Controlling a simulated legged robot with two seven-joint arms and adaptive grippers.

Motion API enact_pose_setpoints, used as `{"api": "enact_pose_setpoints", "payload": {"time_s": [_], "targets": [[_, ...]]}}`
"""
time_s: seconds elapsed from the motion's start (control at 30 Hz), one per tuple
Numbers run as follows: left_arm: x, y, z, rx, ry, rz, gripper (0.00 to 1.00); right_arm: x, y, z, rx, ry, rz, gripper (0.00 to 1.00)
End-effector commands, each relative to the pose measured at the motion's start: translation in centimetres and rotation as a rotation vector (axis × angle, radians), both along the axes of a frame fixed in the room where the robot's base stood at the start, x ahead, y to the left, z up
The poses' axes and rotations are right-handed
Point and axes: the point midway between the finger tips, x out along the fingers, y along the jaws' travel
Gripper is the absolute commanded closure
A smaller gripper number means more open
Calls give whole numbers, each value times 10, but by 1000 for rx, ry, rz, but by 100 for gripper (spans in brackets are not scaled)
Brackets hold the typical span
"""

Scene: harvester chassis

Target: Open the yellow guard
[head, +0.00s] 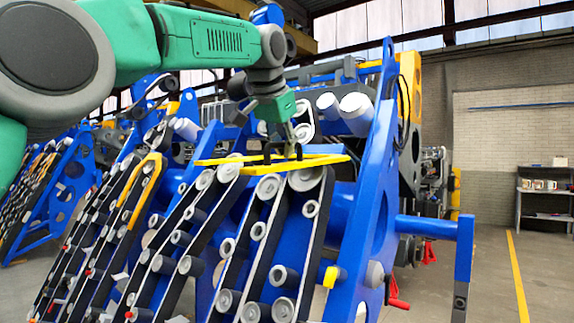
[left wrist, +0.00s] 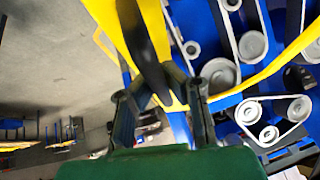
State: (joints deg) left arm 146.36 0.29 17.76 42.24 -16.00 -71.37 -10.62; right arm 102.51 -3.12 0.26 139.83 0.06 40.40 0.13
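The yellow guard (head: 322,161) is a flat frame lying roughly level across the top of the blue row units in the head view. Black handle-like pieces stand up from it. In the left wrist view the yellow guard (left wrist: 150,25) runs up the picture, with a dark curved handle (left wrist: 152,65) on it. My left gripper (head: 294,150) comes down on the guard from above. In the left wrist view its fingers (left wrist: 157,82) close in on both sides of the handle and appear to touch it; the exact contact is partly hidden. My right gripper is not visible.
Blue row units with grey rollers and belts (head: 255,235) fill the front. A second yellow guard (head: 140,190) lies along a unit to the left. A tall blue side plate (head: 372,215) stands right of the guard. Open floor (head: 490,270) lies at the right, with a shelf (head: 545,192) behind.

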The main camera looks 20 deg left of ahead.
Motion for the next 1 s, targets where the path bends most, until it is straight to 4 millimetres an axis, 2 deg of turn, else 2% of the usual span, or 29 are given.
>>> {"api": "enact_pose_setpoints", "payload": {"time_s": [0.2, 0.67, 0.77, 1.0], "targets": [[-4, -1, 12, 7, 17, 0, 100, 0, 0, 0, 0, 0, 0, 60], [-5, -1, 14, 9, 21, 0, 100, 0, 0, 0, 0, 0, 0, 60], [-5, -1, 14, 9, 21, 0, 67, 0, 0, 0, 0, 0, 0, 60], [-7, -1, 14, 10, 25, 0, 67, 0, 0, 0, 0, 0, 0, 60]]}}
